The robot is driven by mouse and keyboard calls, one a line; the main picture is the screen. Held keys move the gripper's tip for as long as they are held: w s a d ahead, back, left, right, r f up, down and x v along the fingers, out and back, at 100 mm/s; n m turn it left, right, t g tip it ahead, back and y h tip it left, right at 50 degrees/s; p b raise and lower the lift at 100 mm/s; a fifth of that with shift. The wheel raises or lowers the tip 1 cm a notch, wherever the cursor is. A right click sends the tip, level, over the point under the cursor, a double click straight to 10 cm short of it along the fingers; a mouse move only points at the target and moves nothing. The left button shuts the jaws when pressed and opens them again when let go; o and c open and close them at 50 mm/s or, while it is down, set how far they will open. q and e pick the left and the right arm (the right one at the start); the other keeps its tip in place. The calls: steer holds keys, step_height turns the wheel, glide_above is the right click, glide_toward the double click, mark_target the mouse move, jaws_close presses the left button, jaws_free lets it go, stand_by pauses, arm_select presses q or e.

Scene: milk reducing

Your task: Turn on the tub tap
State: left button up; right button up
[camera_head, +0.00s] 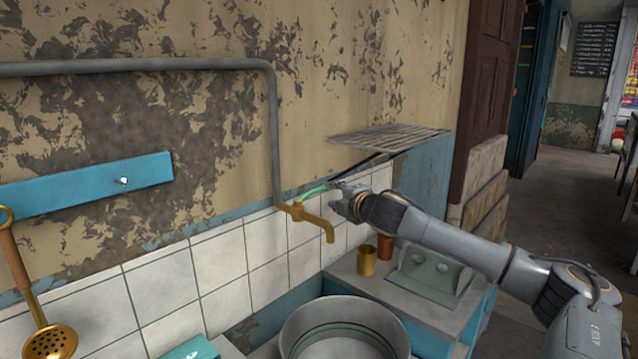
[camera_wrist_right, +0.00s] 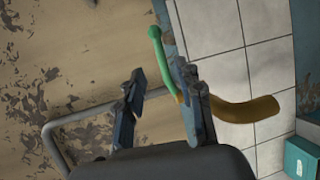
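The brass tub tap (camera_head: 318,222) sticks out from the tiled wall at the end of a grey pipe. Its green handle (camera_head: 313,192) points toward my right gripper (camera_head: 336,196), which is close beside it. In the right wrist view my right gripper (camera_wrist_right: 158,88) is open, its two fingers apart. The green handle (camera_wrist_right: 161,55) shows near the tip of the right finger, which hides part of the tap. The brass spout (camera_wrist_right: 247,110) lies to the right of that finger. I cannot tell whether the finger touches the handle. My left gripper is not in view.
The round metal tub (camera_head: 340,306) stands below the spout. A brass cup (camera_head: 367,261), a copper cup (camera_head: 385,246) and a grey scale-like object (camera_head: 428,275) sit on the counter to the right. A metal rack (camera_head: 388,136) juts out above my right wrist.

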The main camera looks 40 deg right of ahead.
mark_target(320, 191)
steer(key=p+x, duration=0.3)
steer(key=x, duration=0.5)
steer(key=shift+a, duration=0.2)
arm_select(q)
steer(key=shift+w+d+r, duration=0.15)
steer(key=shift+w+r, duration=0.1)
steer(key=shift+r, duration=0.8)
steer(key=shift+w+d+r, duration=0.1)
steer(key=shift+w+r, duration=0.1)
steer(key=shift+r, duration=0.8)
arm_select(e)
steer(key=shift+w+d+f, duration=0.2)
steer(key=shift+w, duration=0.4)
jaws_close()
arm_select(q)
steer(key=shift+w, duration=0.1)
